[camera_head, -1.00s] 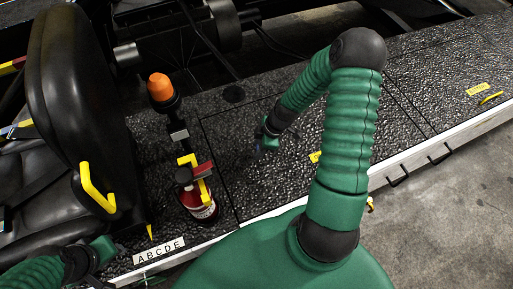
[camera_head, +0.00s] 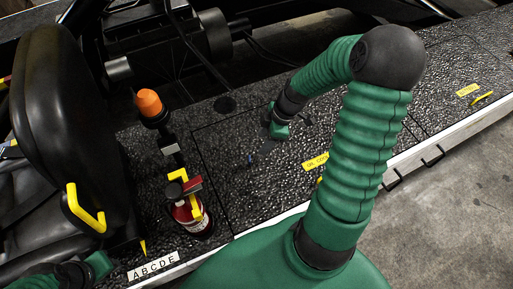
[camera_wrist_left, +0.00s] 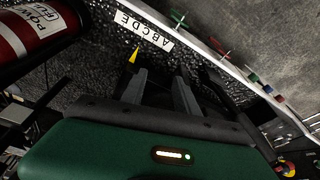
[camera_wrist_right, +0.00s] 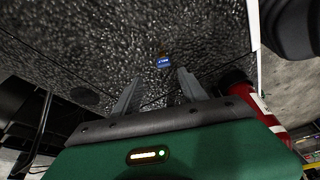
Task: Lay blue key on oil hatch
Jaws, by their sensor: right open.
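The blue key (camera_head: 250,159) lies on the dark textured deck panel with the yellow label reading "OIL COO…" (camera_head: 316,161), inside the panel's seam lines. In the right wrist view the blue key (camera_wrist_right: 163,61) shows just beyond and between the fingertips, apart from them. My right gripper (camera_head: 272,130) is open and empty, above the panel, behind and to the right of the key. My left gripper (camera_head: 95,268) is at the lower left, by the seat. In the left wrist view its fingers (camera_wrist_left: 157,76) stand apart with nothing between them.
A red extinguisher (camera_head: 190,215) and an orange beacon (camera_head: 150,105) stand left of the panel. The black seat (camera_head: 65,110) is farther left. A letter strip (camera_head: 153,266) sits at the deck edge; several coloured tags (camera_wrist_left: 255,78) hang along that edge.

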